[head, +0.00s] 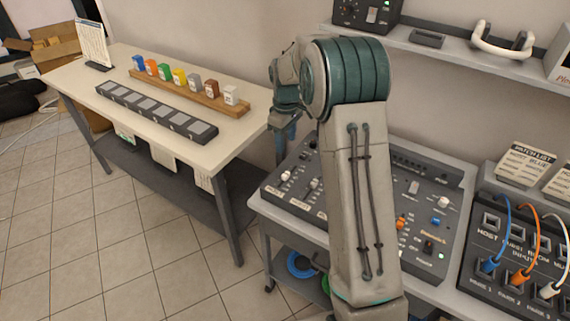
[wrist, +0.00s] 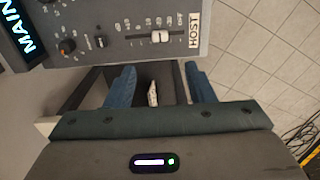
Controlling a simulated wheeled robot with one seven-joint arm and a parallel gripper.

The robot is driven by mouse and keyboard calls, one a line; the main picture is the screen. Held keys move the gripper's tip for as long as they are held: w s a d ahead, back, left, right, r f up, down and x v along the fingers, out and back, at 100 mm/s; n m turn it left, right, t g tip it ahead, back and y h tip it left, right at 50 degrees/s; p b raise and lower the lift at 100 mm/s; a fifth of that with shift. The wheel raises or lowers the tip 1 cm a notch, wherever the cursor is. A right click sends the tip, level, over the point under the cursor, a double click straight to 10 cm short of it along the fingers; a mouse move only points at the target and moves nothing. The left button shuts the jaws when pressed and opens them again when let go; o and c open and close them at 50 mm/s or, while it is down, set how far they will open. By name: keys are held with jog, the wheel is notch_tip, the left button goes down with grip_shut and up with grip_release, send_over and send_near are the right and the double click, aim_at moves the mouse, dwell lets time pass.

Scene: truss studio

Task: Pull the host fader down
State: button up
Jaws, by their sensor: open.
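The host fader has a pale cap (wrist: 160,37) in a slot with scale marks, beside a white label (wrist: 194,32) reading HOST in the wrist view. It sits on the grey mixing console (head: 453,185), near its edge. In the head view, the leftmost white cap (head: 285,176) looks like this fader, but its label is too small to read. My gripper (wrist: 160,68) has its two blue fingers spread apart and empty. In the wrist picture the fingertips lie just below the console's edge, apart from the fader cap. In the head view, my arm hides much of the console's middle.
A patch box (head: 476,235) with blue, orange and white cables stands right of the console. A shelf (head: 450,55) holding headphones (head: 502,40) is above. A table (head: 75,75) with coloured blocks stands at left. Tiled floor (head: 130,245) lies open in front.

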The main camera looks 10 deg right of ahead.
aim_at(284, 174)
notch_tip(284, 174, down, 14)
jog(key=p, duration=0.2)
jog(key=shift+r+p, duration=0.15)
jog(key=shift+p, duration=0.25)
grip_shut()
jog(key=shift+s+a, duration=0.1)
jog(key=shift+a, duration=0.2)
jog(key=s+a+b, duration=0.1)
jog(key=s+a, duration=0.1)
jog(key=shift+s+a+b, duration=0.35)
jog(key=shift+s+a, duration=0.05)
jog(key=shift+d, duration=0.2)
